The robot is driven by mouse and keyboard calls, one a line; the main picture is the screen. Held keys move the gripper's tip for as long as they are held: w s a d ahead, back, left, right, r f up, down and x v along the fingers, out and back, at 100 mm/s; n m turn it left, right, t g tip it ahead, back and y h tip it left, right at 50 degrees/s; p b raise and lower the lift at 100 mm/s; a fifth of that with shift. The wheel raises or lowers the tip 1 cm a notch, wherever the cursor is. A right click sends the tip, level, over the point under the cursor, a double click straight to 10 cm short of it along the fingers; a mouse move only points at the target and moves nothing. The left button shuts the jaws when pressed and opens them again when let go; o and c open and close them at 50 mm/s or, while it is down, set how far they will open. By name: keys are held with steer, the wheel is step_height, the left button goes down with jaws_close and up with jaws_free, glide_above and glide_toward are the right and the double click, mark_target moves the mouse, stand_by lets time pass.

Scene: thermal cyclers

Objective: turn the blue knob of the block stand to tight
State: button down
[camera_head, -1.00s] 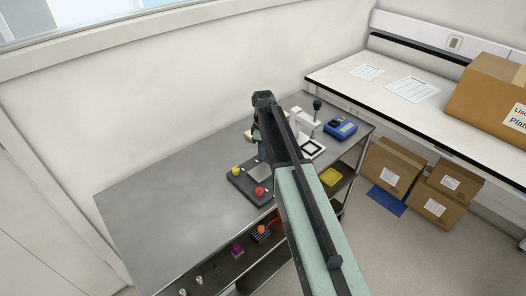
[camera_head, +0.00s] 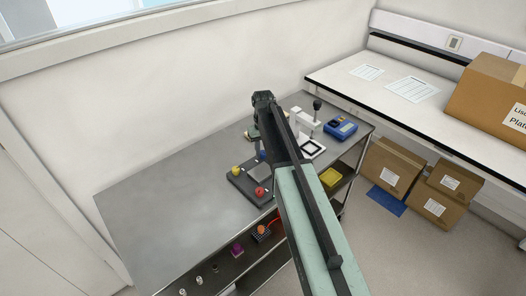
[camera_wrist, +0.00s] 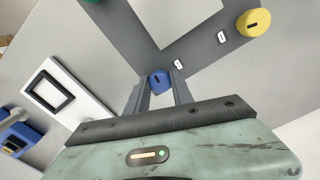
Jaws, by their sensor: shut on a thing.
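The block stand (camera_head: 242,186) is a dark plate on the metal table with a light square block in its middle. A yellow knob (camera_head: 236,171) and a red knob (camera_head: 260,191) show at its corners in the head view. In the wrist view the blue knob (camera_wrist: 158,79) sits between the two fingertips of my gripper (camera_wrist: 160,84). My gripper is shut on this knob. A dark slot mark shows on the knob's top. White label tags lie by the blue and yellow knobs.
A white press with a black-knobbed lever (camera_head: 316,106) and a blue device (camera_head: 341,128) stand behind on the table. The table's left part (camera_head: 160,190) is clear. Lower shelves hold small coloured items. A bench with a cardboard box (camera_head: 490,95) is at right.

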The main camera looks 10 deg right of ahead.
mark_target(263, 152)
steer(key=m, duration=0.4)
steer(key=shift+m, duration=2)
steer(key=c, duration=1.1)
jaws_free()
steer(key=shift+r, duration=0.1)
step_height(263, 152, up, 8)
steer(key=p, duration=0.8)
steer(key=shift+f, duration=0.25)
